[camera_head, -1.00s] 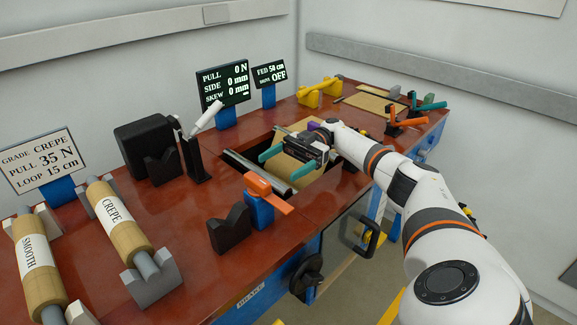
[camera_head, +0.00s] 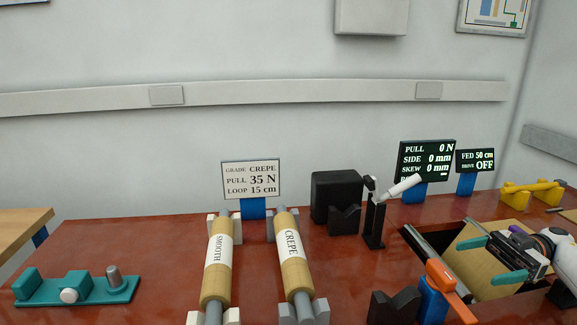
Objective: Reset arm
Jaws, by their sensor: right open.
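My right gripper (camera_head: 490,259) is at the right of the head view, over the opening in the red bench top. Its two teal fingers are spread apart, with nothing seen held between them. A brown sheet (camera_head: 478,272) shows in the opening below and behind the fingers. An orange lever on a blue block (camera_head: 441,277) stands left of the gripper, close to the opening's near side. My left gripper does not show.
A teal fixture (camera_head: 77,287) sits at left. Black V-blocks (camera_head: 395,306) and a black post (camera_head: 374,222) stand near the opening. The sign (camera_head: 251,179) and displays (camera_head: 427,161) line the back.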

